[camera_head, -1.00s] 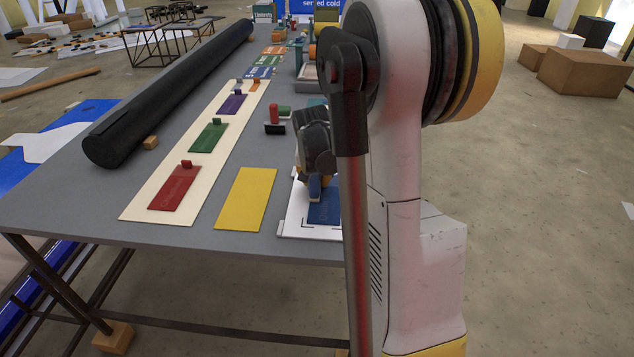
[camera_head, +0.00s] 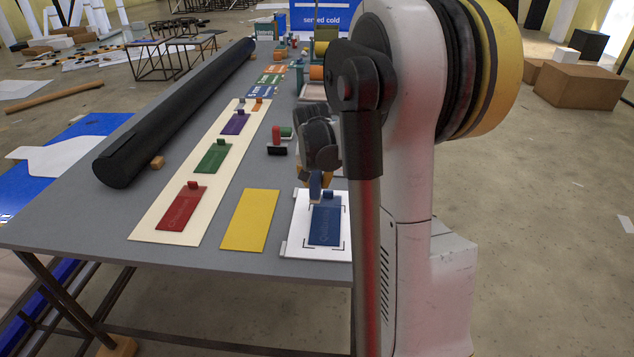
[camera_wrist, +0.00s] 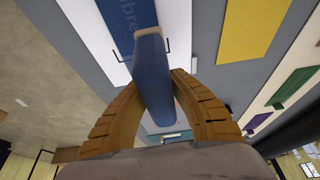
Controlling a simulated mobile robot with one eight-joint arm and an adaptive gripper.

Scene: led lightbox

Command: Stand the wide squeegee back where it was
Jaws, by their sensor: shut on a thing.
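My gripper (camera_head: 315,180) is shut on a blue slab-like tool, which I take to be the wide squeegee (camera_head: 315,188). In the wrist view the squeegee (camera_wrist: 153,75) stands between the two yellow-brown fingers (camera_wrist: 160,105), with a pale lower edge. It is above the far end of the blue lettered plate (camera_head: 325,225); whether it touches anything cannot be told. That plate lies inside corner marks on a white board (camera_head: 297,235). A red-handled tool with a black base (camera_head: 276,140) and a green piece (camera_head: 287,132) stand farther back.
A yellow plate (camera_head: 250,219) lies left of the white board. A cream strip (camera_head: 165,236) carries red, green and purple plates with knobs. A long black roll (camera_head: 165,125) lies along the left of the grey table. Several items crowd the far end.

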